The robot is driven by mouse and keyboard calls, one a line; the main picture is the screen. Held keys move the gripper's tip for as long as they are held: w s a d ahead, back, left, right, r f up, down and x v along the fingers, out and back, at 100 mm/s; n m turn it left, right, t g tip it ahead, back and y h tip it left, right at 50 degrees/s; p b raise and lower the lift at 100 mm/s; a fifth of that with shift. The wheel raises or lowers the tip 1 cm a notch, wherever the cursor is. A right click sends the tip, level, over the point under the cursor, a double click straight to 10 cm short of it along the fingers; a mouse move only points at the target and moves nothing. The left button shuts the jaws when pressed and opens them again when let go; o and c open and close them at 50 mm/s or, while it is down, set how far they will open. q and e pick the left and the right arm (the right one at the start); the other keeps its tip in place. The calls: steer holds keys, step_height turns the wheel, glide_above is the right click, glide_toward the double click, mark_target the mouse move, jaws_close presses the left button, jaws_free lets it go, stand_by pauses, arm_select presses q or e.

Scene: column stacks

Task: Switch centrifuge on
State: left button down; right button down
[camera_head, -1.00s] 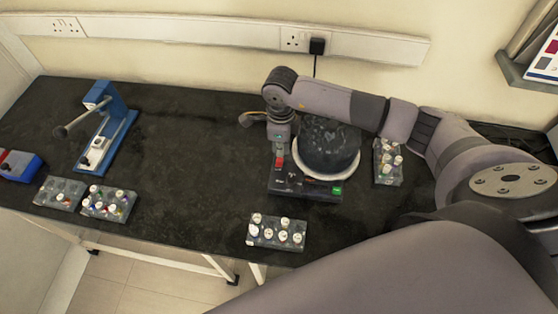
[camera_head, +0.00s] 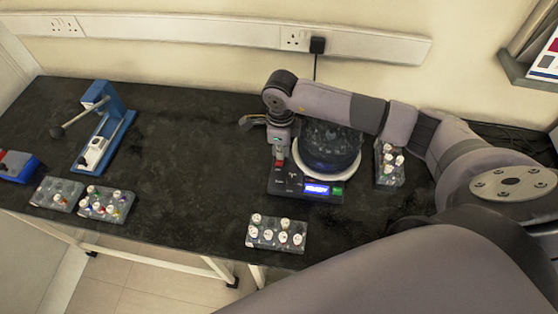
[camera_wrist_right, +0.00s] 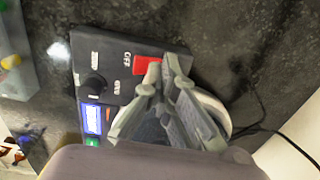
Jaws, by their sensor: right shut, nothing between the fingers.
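The centrifuge (camera_head: 304,193) is a dark unit with a round, dark, translucent lid (camera_head: 328,160) and a white rim. Its front display (camera_head: 317,189) is lit blue, and the lit display shows in the wrist view too (camera_wrist_right: 93,119). A red rocker switch (camera_wrist_right: 146,64) is on its panel beside a label reading OFF. My right gripper (camera_head: 279,159) is shut and empty, pointing down at the panel's left side. In the wrist view its fingertips (camera_wrist_right: 166,68) overlap the switch's edge; I cannot tell whether they touch. My left gripper is out of view.
Tube racks stand in front of the centrifuge (camera_head: 262,240), to its right (camera_head: 382,180) and at the far left (camera_head: 108,214). A blue device (camera_head: 118,132) stands at left. A black plug (camera_head: 317,45) with a cable is on the wall. The middle-left bench is clear.

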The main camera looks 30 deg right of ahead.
steer(key=shift+r+p, duration=1.5)
steer(key=shift+r, duration=1.05)
